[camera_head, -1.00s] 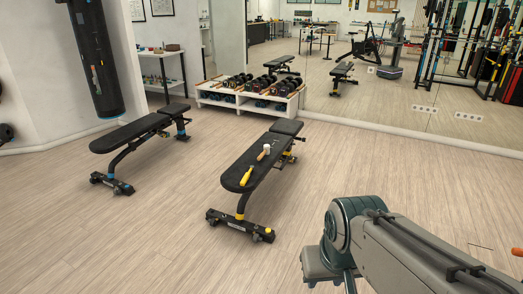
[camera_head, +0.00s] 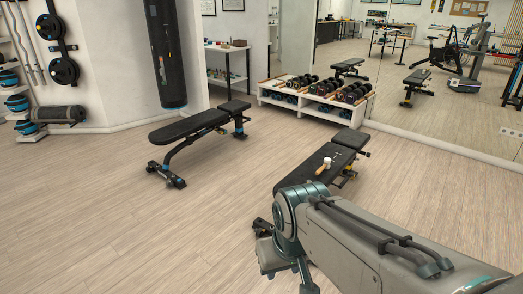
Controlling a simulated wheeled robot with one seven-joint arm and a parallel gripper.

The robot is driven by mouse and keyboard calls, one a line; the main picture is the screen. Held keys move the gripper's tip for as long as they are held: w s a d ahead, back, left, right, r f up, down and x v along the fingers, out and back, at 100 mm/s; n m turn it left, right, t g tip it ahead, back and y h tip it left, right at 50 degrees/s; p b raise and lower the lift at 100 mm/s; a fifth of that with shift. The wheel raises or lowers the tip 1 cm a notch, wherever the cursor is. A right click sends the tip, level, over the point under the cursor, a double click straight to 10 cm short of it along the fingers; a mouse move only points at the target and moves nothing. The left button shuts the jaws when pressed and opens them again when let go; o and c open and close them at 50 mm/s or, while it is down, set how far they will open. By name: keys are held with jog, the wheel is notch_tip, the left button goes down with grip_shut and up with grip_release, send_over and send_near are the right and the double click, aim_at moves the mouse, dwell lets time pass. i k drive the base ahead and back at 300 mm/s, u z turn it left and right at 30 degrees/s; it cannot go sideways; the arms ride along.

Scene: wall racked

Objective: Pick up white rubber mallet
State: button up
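A small mallet with a white head (camera_head: 327,161) lies on the black pad of the nearer bench (camera_head: 350,142), right of the middle. Its short handle points toward the lower left of the picture. My grey arm crosses the lower right and hides the near end of this bench. The mallet shows just above the arm in the picture, with no contact visible. My gripper's fingers are not in view.
A second black bench (camera_head: 190,128) stands to the left. A low white rack (camera_head: 290,102) with dumbbells stands behind, beside a large mirror (camera_head: 440,125). A punching bag (camera_head: 166,60) hangs at the wall. The wooden floor (camera_head: 110,215) at left is clear.

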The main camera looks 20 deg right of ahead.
aim_at(326, 165)
jog(key=u, duration=0.3)
jog(key=i, duration=1.7)
jog(key=z, duration=0.45)
jog(key=i, duration=0.95)
jog(key=z, duration=1.65)
jog(key=i, duration=0.6)
jog(key=z, duration=0.45)
